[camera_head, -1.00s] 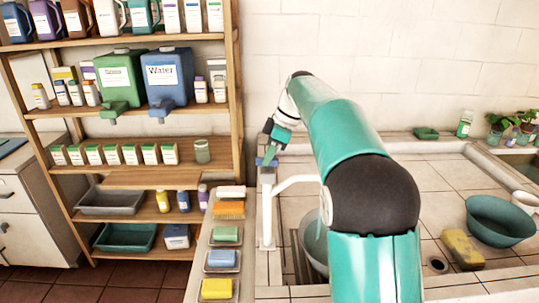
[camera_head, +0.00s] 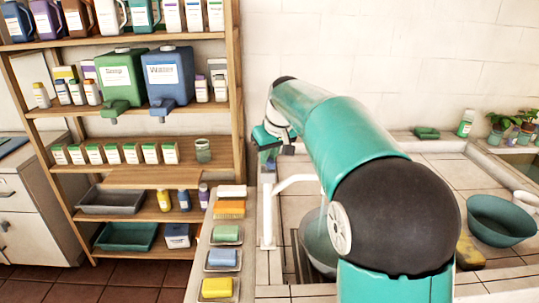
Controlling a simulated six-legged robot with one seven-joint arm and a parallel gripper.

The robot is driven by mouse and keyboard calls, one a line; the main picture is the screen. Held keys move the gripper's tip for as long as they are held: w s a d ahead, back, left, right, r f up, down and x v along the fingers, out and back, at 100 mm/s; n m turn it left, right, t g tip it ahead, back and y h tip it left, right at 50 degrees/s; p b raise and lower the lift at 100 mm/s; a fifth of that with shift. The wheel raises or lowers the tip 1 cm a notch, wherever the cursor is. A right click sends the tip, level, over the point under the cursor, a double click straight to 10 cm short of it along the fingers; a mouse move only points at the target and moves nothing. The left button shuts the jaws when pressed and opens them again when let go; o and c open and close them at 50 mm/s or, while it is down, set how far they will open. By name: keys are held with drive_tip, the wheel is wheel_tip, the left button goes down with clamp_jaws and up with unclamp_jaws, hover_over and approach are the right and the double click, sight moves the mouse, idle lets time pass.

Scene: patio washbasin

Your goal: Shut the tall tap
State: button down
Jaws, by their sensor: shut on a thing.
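The tall tap (camera_head: 267,205) is a white upright post at the left edge of the tiled basin, with a white spout (camera_head: 295,181) reaching right. Its blue-grey handle (camera_head: 268,157) is at the top of the post. My gripper (camera_head: 270,149) is at the top of the tap, shut on the handle; its fingertips are small and partly hidden behind its own body. Under the spout a grey bowl (camera_head: 314,240) stands in the basin, partly covered by my arm. I cannot make out any water from the spout.
Soap bars in dishes, such as the yellow one (camera_head: 216,289), line the ledge left of the tap. A wooden shelf (camera_head: 125,178) with bottles stands further left. A teal bowl (camera_head: 500,222) and a yellow sponge (camera_head: 467,252) are at right. A tiled wall is behind.

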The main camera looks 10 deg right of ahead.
drive_tip(key=m+h, duration=0.1)
drive_tip(key=m, duration=0.1)
drive_tip(key=m+h, duration=0.1)
drive_tip(key=m, duration=0.2)
drive_tip(key=shift+a+r+m, duration=0.1)
drive_tip(key=shift+a+m, duration=0.1)
drive_tip(key=shift+m, duration=0.1)
idle(0.5)
drive_tip(key=c, duration=1.4)
unclamp_jaws()
drive_tip(key=v, duration=1.3)
drive_tip(key=shift+s+a+r, duration=0.1)
drive_tip(key=shift+a+r, duration=0.1)
drive_tip(key=shift+r, duration=0.15)
